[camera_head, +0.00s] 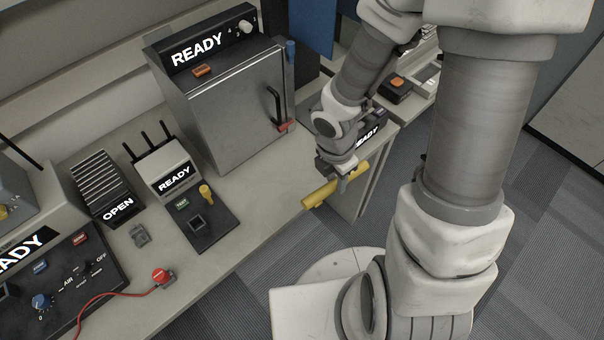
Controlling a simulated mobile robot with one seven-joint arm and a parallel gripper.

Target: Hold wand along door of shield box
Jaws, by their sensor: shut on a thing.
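The shield box appears to be the large grey metal box (185,90) with a READY display at the back of the bench. Its door (235,110) looks shut and has a black handle with a red end (279,110) at its right side. My gripper (342,180) is shut on a yellow rod, the wand (322,195), near the bench's front edge. The wand lies slantwise in the picture, to the right of and in front of the door, and apart from it. My gripper hides part of the wand.
A white READY unit with antennas (165,172), a black pad with a yellow peg (195,222), and a finned OPEN unit (100,185) stand left of the box. A control panel (75,275) with a red cable is at lower left. Bare bench (250,195) lies before the door.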

